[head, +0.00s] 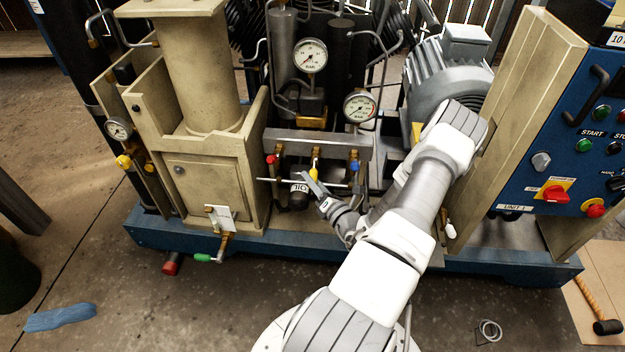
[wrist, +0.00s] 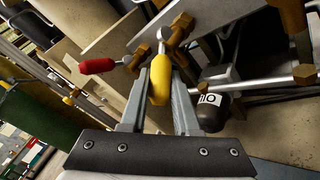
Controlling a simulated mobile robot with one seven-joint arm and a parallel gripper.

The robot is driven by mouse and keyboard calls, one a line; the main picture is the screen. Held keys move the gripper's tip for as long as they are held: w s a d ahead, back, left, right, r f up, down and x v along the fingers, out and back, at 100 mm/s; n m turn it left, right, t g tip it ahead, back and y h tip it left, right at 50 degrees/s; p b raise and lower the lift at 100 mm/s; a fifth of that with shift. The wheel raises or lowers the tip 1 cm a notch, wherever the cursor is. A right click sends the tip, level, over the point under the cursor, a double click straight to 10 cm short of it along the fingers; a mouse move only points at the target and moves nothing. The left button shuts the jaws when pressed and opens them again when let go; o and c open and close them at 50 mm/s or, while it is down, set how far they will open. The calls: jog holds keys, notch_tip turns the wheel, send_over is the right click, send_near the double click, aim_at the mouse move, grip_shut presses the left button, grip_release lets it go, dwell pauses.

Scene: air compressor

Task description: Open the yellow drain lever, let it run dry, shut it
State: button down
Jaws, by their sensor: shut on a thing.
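The yellow drain lever (head: 315,161) sits in the middle of the valve row on the compressor, between a red-handled valve (head: 271,160) and a blue-handled valve (head: 354,166). In the wrist view the yellow lever (wrist: 159,86) lies between my two fingers, its rounded end toward the camera, with its brass valve body behind. My gripper (head: 312,180) is shut on the yellow lever. In the head view the fingers partly cover the area below the handle. No flow of liquid can be made out.
A black bottle labelled OIL (head: 299,197) hangs close below my fingers and shows beside them in the wrist view (wrist: 211,112). A pipe runs across the valves. The red handle (wrist: 97,66) is left of my fingers. A green-handled valve (head: 203,257) is at lower left.

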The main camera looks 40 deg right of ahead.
aim_at(312, 172)
jog(key=shift+s+a+r+m+g+y+p, duration=0.1)
jog(key=shift+r+m+g+y+p, duration=0.25)
jog(key=shift+p, duration=1.05)
jog(key=shift+s+a+r+m+g+y+p, duration=0.1)
jog(key=shift+r+m+g+p, duration=0.3)
jog(key=shift+p, duration=1)
notch_tip(312, 172, up, 3)
jog(key=m+g+p, duration=0.1)
jog(key=p, duration=0.3)
jog(key=g+y+p, duration=0.1)
jog(key=g+p, duration=0.1)
jog(key=p, duration=0.2)
jog(key=shift+s+a+f+m+y+p, duration=0.1)
jog(key=shift+a+m+y+p, duration=0.05)
jog(key=shift+m+y+p, duration=0.15)
jog(key=g+y+p, duration=0.1)
jog(key=p, duration=0.1)
jog(key=r+m+g+p, duration=0.1)
jog(key=p, duration=0.1)
jog(key=shift+r+m+g+y+p, duration=0.2)
jog(key=shift+m+g+y+p, duration=0.05)
jog(key=shift+y+p, duration=0.1)
jog(key=g+y+p, duration=0.1)
jog(key=d+r+m+g+p, duration=0.1)
jog(key=p, duration=0.1)
jog(key=shift+w+y, duration=0.3)
jog(key=shift+y, duration=0.1)
jog(key=shift+p, duration=0.5)
jog(key=shift+w+d+r, duration=0.1)
jog(key=shift+w, duration=0.05)
